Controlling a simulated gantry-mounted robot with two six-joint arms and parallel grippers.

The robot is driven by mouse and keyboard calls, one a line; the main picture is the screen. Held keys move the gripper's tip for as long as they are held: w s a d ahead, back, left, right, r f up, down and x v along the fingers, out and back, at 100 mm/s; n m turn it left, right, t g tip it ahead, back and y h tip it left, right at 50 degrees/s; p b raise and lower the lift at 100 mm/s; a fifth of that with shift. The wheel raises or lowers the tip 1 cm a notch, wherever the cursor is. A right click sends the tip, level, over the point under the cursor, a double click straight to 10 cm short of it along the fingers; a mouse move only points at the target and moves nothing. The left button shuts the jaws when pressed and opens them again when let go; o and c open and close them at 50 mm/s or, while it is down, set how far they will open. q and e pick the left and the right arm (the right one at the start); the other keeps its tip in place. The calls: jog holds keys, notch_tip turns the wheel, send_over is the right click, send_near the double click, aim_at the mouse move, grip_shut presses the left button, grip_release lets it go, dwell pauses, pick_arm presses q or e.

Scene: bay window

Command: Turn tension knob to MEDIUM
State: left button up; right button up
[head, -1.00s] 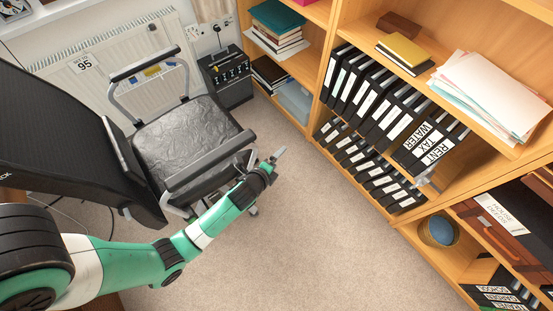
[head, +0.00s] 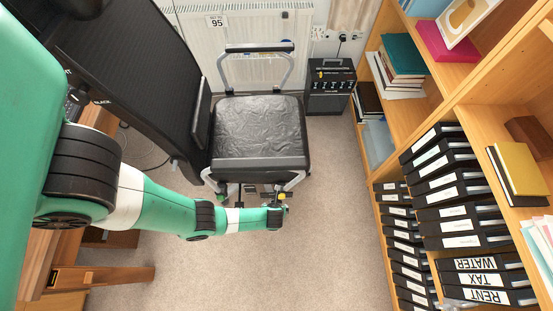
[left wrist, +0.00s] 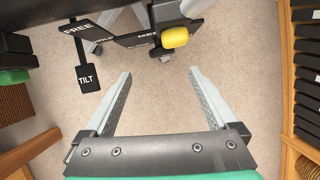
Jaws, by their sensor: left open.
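Under the front of the black-seated chair (head: 259,128), a yellow knob (left wrist: 175,37) shows at the top of the left wrist view, right of centre. It also appears as a small yellow spot in the head view (head: 286,195). A dark plate (left wrist: 138,40) beside it carries white lettering starting "ME", the rest covered. My left gripper (left wrist: 158,72) is open and empty, with the knob just beyond its fingertips, near the right one. In the head view my left gripper (head: 280,203) is below the chair's front edge. My right gripper is not in view.
Black paddles marked FREE (left wrist: 77,30) and TILT (left wrist: 88,79) hang left of the knob. A bookcase (head: 400,95) with binders stands right. Carpet (head: 310,245) is clear between chair and bookcase.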

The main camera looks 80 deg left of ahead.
pick_arm(q)
jog(key=b+x, duration=0.9)
jog(key=x, duration=0.1)
jog(key=shift+w+a+f+b, duration=0.15)
jog(key=shift+w+f+b, duration=0.1)
jog(key=shift+f+b, duration=0.1)
jog(key=c, duration=1.4)
jog(key=shift+o, duration=0.2)
